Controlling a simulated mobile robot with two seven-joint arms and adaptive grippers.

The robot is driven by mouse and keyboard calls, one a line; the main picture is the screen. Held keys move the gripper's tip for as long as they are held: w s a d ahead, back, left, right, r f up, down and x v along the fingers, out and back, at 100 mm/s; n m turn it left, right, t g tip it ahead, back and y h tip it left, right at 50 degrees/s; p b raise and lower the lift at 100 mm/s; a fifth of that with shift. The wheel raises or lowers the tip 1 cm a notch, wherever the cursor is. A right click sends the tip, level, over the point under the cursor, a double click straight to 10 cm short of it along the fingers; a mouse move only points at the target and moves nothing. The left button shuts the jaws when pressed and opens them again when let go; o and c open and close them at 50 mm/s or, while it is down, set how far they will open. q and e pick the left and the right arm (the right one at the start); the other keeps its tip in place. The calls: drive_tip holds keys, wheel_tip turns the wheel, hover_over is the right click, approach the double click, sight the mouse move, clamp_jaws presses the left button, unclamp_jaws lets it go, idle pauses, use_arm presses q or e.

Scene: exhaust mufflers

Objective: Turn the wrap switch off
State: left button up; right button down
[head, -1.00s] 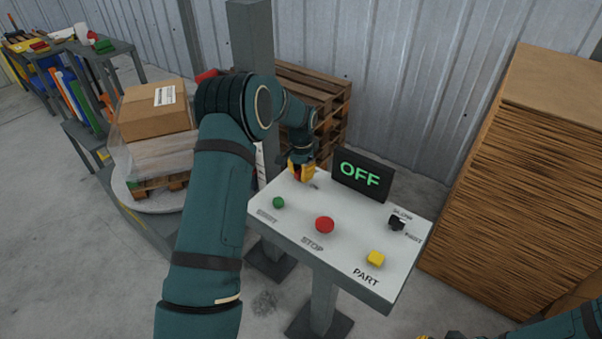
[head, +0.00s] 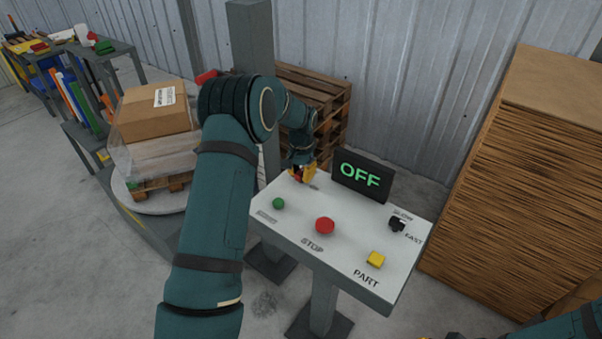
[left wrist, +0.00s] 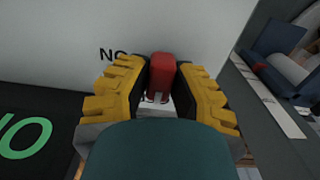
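The control panel (head: 345,242) is a white sloped board on a post. The wrap switch (left wrist: 162,75) is a red lever at the panel's far left corner, mostly hidden by my gripper in the head view. My left gripper (head: 303,175) is at that corner. In the left wrist view its yellow fingers (left wrist: 163,85) stand close on both sides of the lever and appear to touch it. The display (head: 362,175) shows green "OFF". Only a sliver of my right gripper (head: 440,336) shows at the bottom edge.
The panel also has a green start button (head: 278,203), a red stop button (head: 324,225), a yellow part button (head: 376,258) and a black slow/fast knob (head: 397,223). A wrapped pallet load (head: 160,150) stands left, wooden pallets (head: 320,95) behind, a brown stack (head: 520,190) right.

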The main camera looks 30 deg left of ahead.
sight(301, 172)
use_arm(q)
drive_tip(key=o, duration=0.4)
drive_tip(key=shift+f, duration=0.1)
wheel_tip(301, 172, up, 12)
drive_tip(key=shift+r, duration=0.1)
drive_tip(key=shift+s, duration=0.1)
idle(0.7)
